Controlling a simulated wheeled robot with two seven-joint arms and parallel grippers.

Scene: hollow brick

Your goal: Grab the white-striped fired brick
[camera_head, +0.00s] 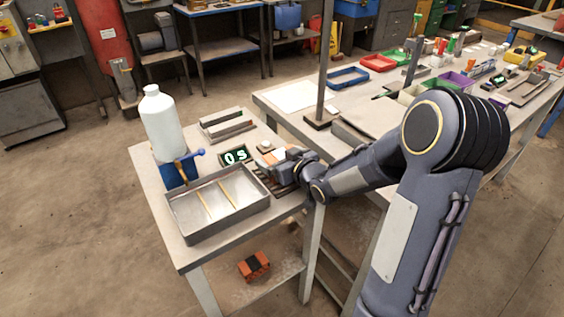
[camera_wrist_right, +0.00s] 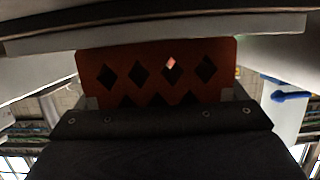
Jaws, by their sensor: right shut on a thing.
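My right gripper (camera_head: 282,166) is over the right side of the small table, next to a dark slatted rack. In the right wrist view, an orange-red brick (camera_wrist_right: 155,88) with rows of diamond-shaped holes sits between the jaws, and the gripper is shut on it. In the head view the gripper mostly hides this brick, and only a small pale and orange patch shows beside the fingers. I cannot make out a white stripe clearly. Another orange brick with a dark band (camera_head: 254,265) lies on the lower shelf. My left gripper is not in view.
A metal tray (camera_head: 185,238) with two thin sticks is left of the gripper. A digital display (camera_head: 235,155), a white bottle (camera_head: 161,122) and grey bars (camera_head: 228,124) stand behind. A long cluttered bench (camera_head: 290,122) lies at the right, with a post near its edge.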

